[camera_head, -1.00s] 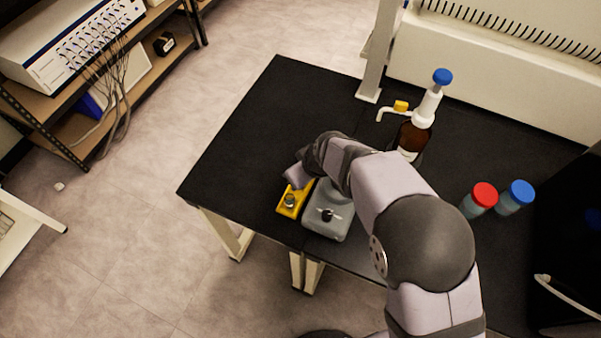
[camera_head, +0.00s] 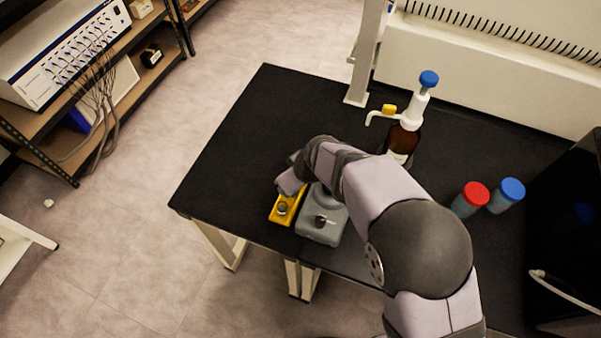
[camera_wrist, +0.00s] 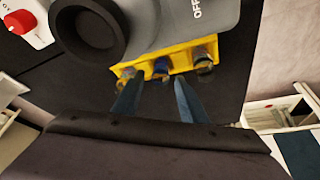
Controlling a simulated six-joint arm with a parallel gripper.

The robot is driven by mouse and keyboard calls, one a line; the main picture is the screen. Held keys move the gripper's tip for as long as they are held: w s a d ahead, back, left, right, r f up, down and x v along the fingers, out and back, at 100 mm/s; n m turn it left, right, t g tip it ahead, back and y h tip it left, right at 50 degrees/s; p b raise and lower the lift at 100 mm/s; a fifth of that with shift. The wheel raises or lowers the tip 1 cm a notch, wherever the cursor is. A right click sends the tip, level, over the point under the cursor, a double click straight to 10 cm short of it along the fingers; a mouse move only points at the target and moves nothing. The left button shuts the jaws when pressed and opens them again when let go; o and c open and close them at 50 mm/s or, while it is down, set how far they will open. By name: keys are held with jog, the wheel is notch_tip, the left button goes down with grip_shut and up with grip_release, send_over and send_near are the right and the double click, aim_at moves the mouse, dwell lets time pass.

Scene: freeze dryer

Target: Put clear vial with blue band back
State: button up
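A yellow vial rack (camera_head: 280,215) stands at the front edge of the black bench, left of a grey mixer (camera_head: 325,228). In the wrist view the rack (camera_wrist: 185,57) holds several small vials in a row. The middle vial (camera_wrist: 160,68) shows blue and looks like the blue-banded one. Another vial (camera_wrist: 203,62) stands to its right, and one (camera_wrist: 125,76) to its left. My gripper (camera_wrist: 158,84) is open, its two blue fingers apart and pointing at the rack, with the middle vial showing between them. No vial is visibly gripped. In the head view my arm hides the fingertips.
The mixer (camera_wrist: 150,25) with its dark round cup is close to my fingers. A brown dispenser bottle (camera_head: 404,137), a red-capped bottle (camera_head: 472,197) and a blue-capped bottle (camera_head: 508,194) stand to the right. The bench's left part is clear.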

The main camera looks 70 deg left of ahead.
jog(key=b+v, duration=0.2)
jog(key=v, duration=0.9)
jog(key=shift+d+r, duration=0.1)
jog(key=shift+r, duration=0.05)
jog(key=w+d+m+t, duration=0.2)
jog(key=w+d+m, duration=0.3)
jog(key=w+d, duration=0.7)
jog(key=w+d+f+m+h, duration=0.1)
jog(key=w+d+m, duration=0.2)
jog(key=w+d, duration=0.35)
jog(key=w+d+m+h, duration=0.1)
jog(key=w+d+m, duration=0.25)
jog(key=d, duration=0.65)
jog(key=s+d+f+m, duration=0.1)
jog(key=s+d+m, duration=0.1)
jog(key=d, duration=0.6)
jog(key=s+d+f+m+h, duration=0.1)
jog(key=d+m, duration=0.3)
jog(key=d, duration=0.4)
jog(key=s+d+f+m+h, duration=0.1)
jog(key=s+d+m, duration=0.1)
jog(key=d, duration=0.6)
jog(key=shift+s+d+m+g, duration=0.3)
jog(key=shift+s+m, duration=0.1)
jog(key=shift+m, duration=0.45)
